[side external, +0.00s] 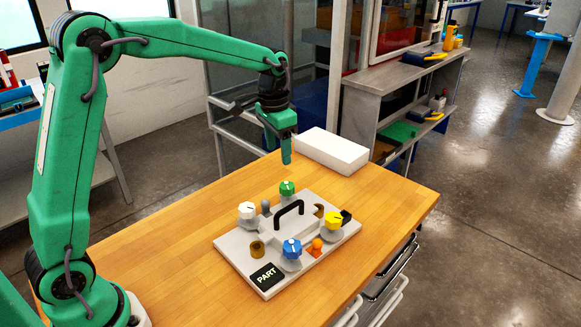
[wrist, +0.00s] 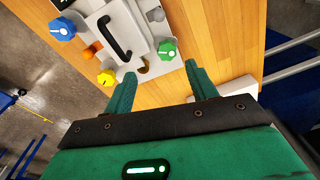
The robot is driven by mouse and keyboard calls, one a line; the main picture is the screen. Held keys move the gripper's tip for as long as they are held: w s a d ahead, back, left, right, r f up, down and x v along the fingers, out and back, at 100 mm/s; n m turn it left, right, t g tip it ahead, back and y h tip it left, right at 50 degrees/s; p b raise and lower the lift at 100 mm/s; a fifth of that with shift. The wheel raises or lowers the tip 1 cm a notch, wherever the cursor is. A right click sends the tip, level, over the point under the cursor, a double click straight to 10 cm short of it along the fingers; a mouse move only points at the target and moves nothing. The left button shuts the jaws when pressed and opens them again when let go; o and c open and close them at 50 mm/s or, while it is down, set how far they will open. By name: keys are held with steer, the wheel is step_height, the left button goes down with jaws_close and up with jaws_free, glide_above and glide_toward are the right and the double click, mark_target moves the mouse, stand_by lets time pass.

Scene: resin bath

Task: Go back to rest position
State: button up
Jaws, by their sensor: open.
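My gripper (side external: 279,140) is open and empty in the side external view, raised above the wooden table behind the panel. In the wrist view its two fingers (wrist: 160,88) stand apart with nothing between them. The light grey panel (side external: 228,242) lies on the table below, with a black handle (side external: 289,208) in its middle. It carries a green knob (side external: 287,188), a white knob (side external: 247,210), a blue knob (side external: 292,248) and a yellow knob (side external: 333,220). The green knob also shows in the wrist view (wrist: 167,49), just beyond the fingertips. The fingers look clear of it.
A white block (side external: 332,150) lies at the table's back edge, close to my gripper. A black PART label (side external: 267,276) and a small orange piece (side external: 317,243) are on the panel. The wooden table (side external: 170,245) is bare left of the panel. A grey shelf unit (side external: 400,85) stands behind.

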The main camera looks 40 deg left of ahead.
steer(key=s+r+n+t, duration=0.1)
steer(key=s+r, duration=0.3)
steer(key=s, duration=0.3)
steer(key=s+r+n+t, duration=0.1)
steer(key=s+r+t, duration=0.1)
steer(key=s+r, duration=0.35)
steer(key=s+d+f+n+t, duration=0.1)
steer(key=s+f, duration=0.3)
steer(key=s, duration=0.9)
steer(key=shift+s+d+t, duration=0.2)
steer(key=shift+s+t, duration=0.2)
